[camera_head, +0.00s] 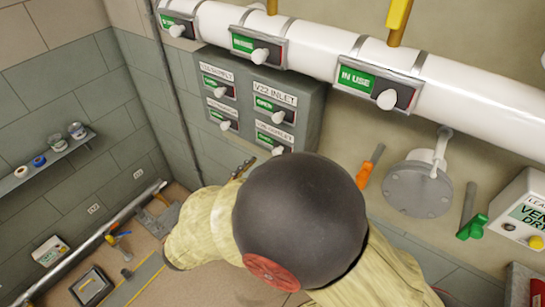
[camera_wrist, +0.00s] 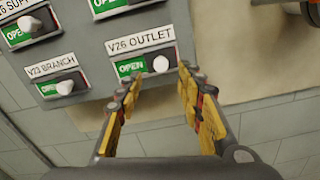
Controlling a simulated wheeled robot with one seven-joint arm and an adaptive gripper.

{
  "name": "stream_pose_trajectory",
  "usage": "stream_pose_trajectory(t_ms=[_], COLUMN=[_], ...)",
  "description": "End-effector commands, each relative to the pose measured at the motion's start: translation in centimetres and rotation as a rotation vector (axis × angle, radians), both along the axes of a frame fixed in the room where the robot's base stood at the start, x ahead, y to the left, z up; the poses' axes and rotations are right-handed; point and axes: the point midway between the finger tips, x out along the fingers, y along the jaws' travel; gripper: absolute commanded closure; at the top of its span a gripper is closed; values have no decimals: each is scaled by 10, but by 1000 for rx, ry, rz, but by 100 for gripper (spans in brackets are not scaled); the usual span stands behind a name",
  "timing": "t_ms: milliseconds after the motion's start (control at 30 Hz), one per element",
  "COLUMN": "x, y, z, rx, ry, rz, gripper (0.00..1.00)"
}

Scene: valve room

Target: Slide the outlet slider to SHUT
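The V26 OUTLET slider (camera_wrist: 145,66) is at the lower right of the grey valve panel. Its green OPEN field shows at the left, and its white knob (camera_wrist: 161,64) is at the right end of the slot. In the head view the outlet slider (camera_head: 266,138) shows just above my arm. My gripper (camera_wrist: 159,83) is open, its yellow-and-black fingers on either side of the knob in the wrist view, the right finger nearer. I see no contact, and depth is unclear. In the head view my gripper (camera_head: 243,168) is mostly hidden by my arm.
The V23 BRANCH slider (camera_wrist: 61,86) is left of the outlet, and the V22 INLET slider (camera_head: 266,106) is above it; both show OPEN. A white pipe (camera_head: 320,45) with IN USE sliders runs above the panel. An orange-handled tool (camera_head: 369,168) hangs at the right.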

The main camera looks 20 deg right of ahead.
Motion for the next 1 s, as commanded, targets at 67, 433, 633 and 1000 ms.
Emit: stream_pose_trajectory(t_ms=[67, 433, 633, 1000], x=[6, 34, 38, 38], y=[-11, -49, -54, -54], z=[-2, -2, -1, -1], rx=[2, 4, 3, 3], ry=[0, 1, 1, 1], rz=[-5, -3, -1, -1], gripper=[62, 62, 62, 72])
